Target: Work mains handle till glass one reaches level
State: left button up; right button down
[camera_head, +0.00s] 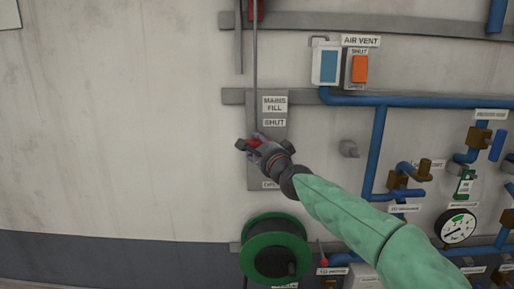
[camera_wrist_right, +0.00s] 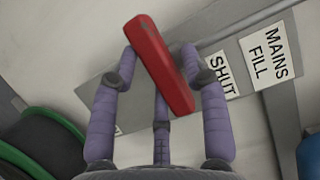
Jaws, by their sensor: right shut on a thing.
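The red mains handle (camera_wrist_right: 160,65) lies between the fingers of my right gripper (camera_wrist_right: 162,72) in the right wrist view. In the head view my right gripper (camera_head: 254,145) is shut on it, in front of the grey mains fill plate (camera_head: 267,172). The plate carries a "MAINS FILL" label (camera_head: 275,104) and a "SHUT" label (camera_head: 274,122) above the gripper, and a partly hidden label at its bottom. The gripper hides most of the handle in the head view. I cannot make out which part is glass one. My left gripper is out of view.
A green-rimmed reel or wheel (camera_head: 249,266) sits below the plate. An air vent switch (camera_head: 360,68) and a box with a blue window (camera_head: 328,66) are up right. Blue pipes (camera_head: 377,150), valves and a round gauge (camera_head: 458,226) crowd the right.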

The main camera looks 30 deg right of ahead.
notch_tip(320, 180, down, 4)
jog(key=b, duration=0.3)
jog(key=shift+r, duration=0.1)
jog(key=c, duration=0.8)
grip_release()
jog(key=shift+c, duration=0.2)
jog(key=s+a, duration=0.2)
jog(key=s, duration=0.9)
jog(key=shift+s, duration=0.4)
